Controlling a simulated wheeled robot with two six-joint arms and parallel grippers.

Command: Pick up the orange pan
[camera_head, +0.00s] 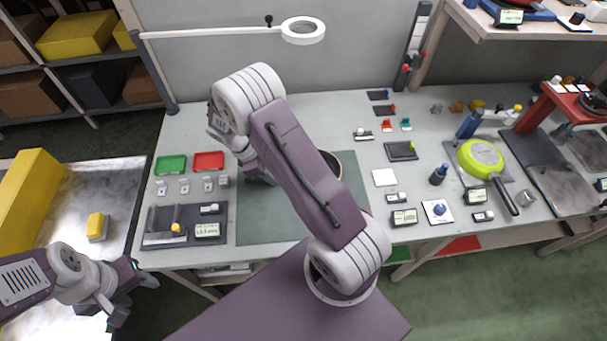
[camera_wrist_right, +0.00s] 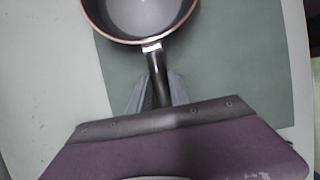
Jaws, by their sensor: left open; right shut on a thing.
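The orange pan (camera_wrist_right: 140,18) shows in the right wrist view with a copper-orange rim, a grey inside and a dark handle; its far part is cut off by the frame edge. My right gripper (camera_wrist_right: 157,92) is shut on the handle, with a finger on each side. In the head view, only a piece of the pan's rim (camera_head: 334,162) shows beside my right arm, which hides the rest and the gripper tips. I cannot tell whether the pan touches the mat. My left gripper (camera_head: 120,302) is open and empty, low at the left.
A dark green mat (camera_head: 270,228) lies on the bench under my right arm. A lime green pan (camera_head: 478,158) sits to the right among small tools. Red and green trays (camera_head: 208,161) and a scale-like station (camera_head: 160,226) stand left. A yellow block (camera_head: 97,226) lies on the left metal table.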

